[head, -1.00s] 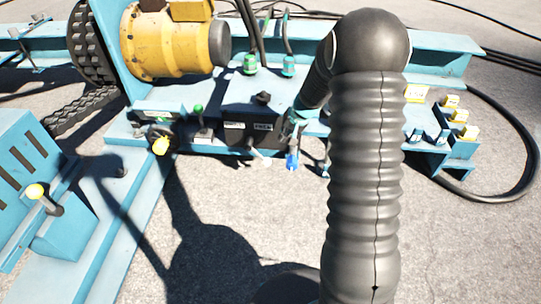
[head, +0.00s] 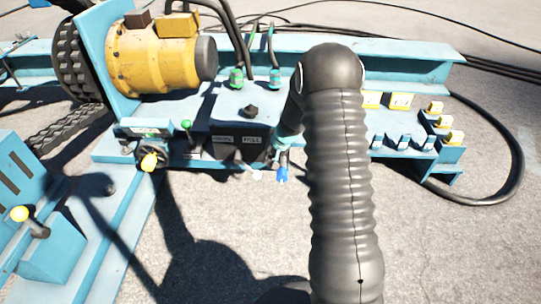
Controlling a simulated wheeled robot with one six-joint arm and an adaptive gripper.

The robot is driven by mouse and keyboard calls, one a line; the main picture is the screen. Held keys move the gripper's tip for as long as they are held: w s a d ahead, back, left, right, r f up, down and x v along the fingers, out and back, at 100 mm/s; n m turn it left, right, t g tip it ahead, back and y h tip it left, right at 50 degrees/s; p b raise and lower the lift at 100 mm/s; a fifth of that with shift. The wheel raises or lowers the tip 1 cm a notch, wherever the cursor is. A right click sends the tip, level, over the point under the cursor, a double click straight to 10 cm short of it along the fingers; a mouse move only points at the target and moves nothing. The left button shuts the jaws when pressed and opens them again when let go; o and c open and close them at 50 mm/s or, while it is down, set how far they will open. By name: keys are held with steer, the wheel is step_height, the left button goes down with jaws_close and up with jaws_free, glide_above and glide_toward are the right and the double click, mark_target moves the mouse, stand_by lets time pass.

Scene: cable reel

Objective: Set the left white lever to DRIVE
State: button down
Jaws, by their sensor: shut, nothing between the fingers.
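The left white lever (head: 256,174) shows a pale knob and sticks out low at the front of the dark control box (head: 240,146), below its white label plates. The label text is too small to read surely, and the lever's setting cannot be told. My gripper (head: 282,175) reaches down from the arm just to the right of the lever knob. My arm hides the area to the right of the gripper.
A yellow motor (head: 155,60) and chain stand at the upper left. Yellow and white switches (head: 435,108) sit on the right. Free paved ground (head: 215,240) lies in front.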

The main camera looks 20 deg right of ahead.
mark_target(258, 173)
steer(key=x, duration=0.8)
steer(key=shift+w+f, duration=0.1)
steer(key=shift+f, duration=0.1)
